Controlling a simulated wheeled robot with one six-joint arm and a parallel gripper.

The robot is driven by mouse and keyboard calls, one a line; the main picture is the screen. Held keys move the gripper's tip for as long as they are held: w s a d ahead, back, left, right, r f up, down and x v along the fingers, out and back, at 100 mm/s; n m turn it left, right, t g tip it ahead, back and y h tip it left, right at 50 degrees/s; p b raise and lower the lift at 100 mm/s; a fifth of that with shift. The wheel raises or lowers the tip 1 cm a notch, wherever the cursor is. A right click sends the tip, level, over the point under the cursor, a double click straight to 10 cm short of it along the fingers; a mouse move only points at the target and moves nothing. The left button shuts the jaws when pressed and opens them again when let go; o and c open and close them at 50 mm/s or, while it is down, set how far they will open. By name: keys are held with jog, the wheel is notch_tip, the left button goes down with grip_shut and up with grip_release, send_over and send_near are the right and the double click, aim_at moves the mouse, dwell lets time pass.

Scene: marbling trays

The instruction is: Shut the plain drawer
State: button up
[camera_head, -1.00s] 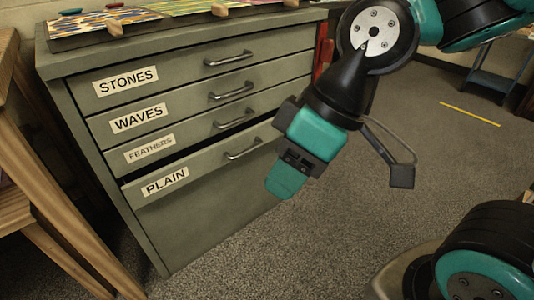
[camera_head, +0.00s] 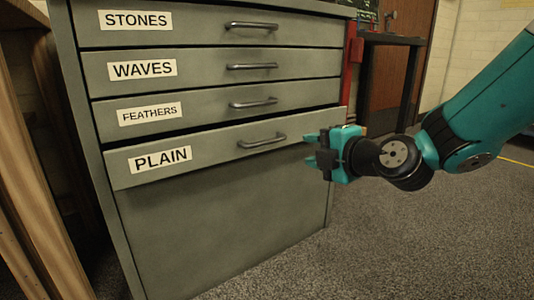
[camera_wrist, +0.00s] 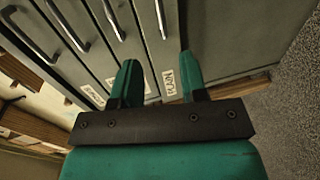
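The plain drawer (camera_head: 226,146) is the lowest labelled drawer of the grey-green cabinet. Its front sticks out a little past the feathers drawer above. Its label (camera_head: 160,159) is at the left and its bar handle (camera_head: 262,141) is near the middle. My gripper (camera_head: 309,150) is to the right of the handle, with its teal fingers apart and empty, pointing at the drawer front. In the wrist view the open fingers (camera_wrist: 159,68) reach toward the drawer front, with the handle (camera_wrist: 160,18) beyond. I cannot tell whether the fingertips touch it.
The stones (camera_head: 195,24), waves (camera_head: 205,67) and feathers (camera_head: 200,107) drawers look shut. A wooden table (camera_head: 30,170) stands close at the left. A dark stand (camera_head: 395,75) is behind at the right. Carpet (camera_head: 350,255) in front is clear.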

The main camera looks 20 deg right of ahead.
aim_at(269, 143)
jog(key=p+x, duration=0.4)
jog(key=x, duration=0.1)
jog(key=p+x, duration=0.4)
jog(key=x, duration=0.1)
jog(key=p+x, duration=0.3)
jog(key=x, duration=0.3)
jog(key=shift+a+r+p, duration=0.1)
jog(key=shift+r+p, duration=0.2)
jog(key=shift+p, duration=0.1)
jog(key=shift+w+a+f, duration=0.15)
jog(key=shift+w+f, duration=0.15)
jog(key=shift+w, duration=0.05)
